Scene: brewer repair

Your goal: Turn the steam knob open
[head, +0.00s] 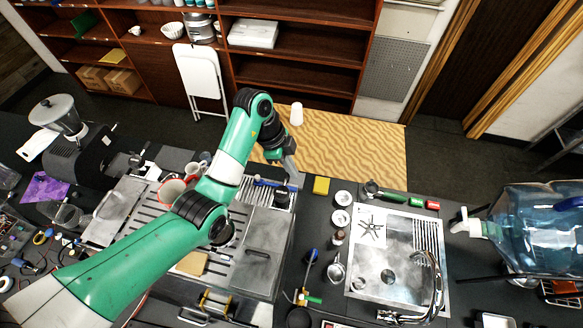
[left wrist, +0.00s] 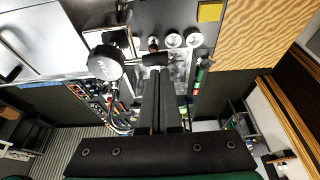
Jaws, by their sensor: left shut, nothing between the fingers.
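The steel brewer (head: 262,243) lies across the counter in the head view, partly behind my left arm. My left gripper (head: 291,172) is above the brewer's far right corner. In the left wrist view its dark fingers (left wrist: 163,80) are closed together and hold nothing. A round black knob with pale marking (left wrist: 104,63) shows left of the fingertips, with a black T-shaped bar (left wrist: 153,59) just beyond them. Which of these is the steam knob is not certain. I cannot tell whether the fingers touch the bar. My right gripper is not in view.
A yellow sponge (head: 321,185) and two white cups (head: 342,208) stand right of the brewer. A steel sink (head: 398,270) and a large blue water bottle (head: 540,230) are farther right. A grinder (head: 62,118) stands at the left. The wooden floor panel (head: 350,150) beyond is mostly clear.

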